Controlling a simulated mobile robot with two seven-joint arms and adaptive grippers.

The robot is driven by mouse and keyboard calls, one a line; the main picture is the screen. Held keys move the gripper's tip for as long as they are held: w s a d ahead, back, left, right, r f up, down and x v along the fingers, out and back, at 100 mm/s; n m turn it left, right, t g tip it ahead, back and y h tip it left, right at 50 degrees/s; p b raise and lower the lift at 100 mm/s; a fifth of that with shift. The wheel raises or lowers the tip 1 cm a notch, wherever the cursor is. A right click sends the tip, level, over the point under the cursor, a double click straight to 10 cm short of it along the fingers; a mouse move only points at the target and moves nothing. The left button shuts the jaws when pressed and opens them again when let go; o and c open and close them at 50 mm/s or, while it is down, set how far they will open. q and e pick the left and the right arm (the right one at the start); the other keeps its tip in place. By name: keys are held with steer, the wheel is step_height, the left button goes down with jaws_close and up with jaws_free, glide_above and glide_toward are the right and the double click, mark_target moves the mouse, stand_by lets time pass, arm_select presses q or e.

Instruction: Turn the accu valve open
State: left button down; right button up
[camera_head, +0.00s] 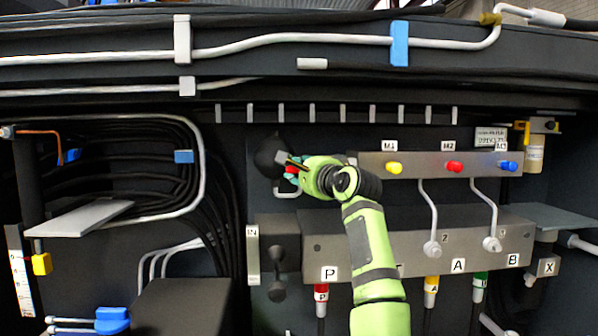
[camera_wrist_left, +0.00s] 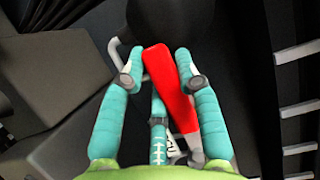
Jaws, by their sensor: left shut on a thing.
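The accu valve shows as a red lever handle (camera_wrist_left: 172,88) in the left wrist view, slanting from upper left to lower right. In the head view only a small red bit of the handle (camera_head: 292,169) shows beside the gripper. My left gripper (camera_wrist_left: 160,65) has its teal fingers on both sides of the handle and is shut on it. In the head view my left gripper (camera_head: 293,172) reaches up to the handle beside a black round body (camera_head: 268,152). The valve's body is mostly hidden. My right gripper is not in view.
A grey block with yellow, red and blue knobs (camera_head: 453,167) sits right of the gripper. Below is a grey manifold (camera_head: 410,243) with labelled ports and hoses. Black hoses (camera_head: 180,150) hang at left. A grey plate (camera_head: 80,218) juts out at left.

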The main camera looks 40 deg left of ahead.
arm_select(q)
steer(key=shift+f, duration=0.15)
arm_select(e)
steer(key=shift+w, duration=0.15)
arm_select(q)
steer(key=c, duration=0.9)
jaws_free()
steer(key=shift+o, duration=0.2)
steer(key=shift+d, duration=0.15)
steer(key=v, duration=1.1)
steer(key=shift+s+d, duration=0.2)
steer(key=shift+d, duration=0.1)
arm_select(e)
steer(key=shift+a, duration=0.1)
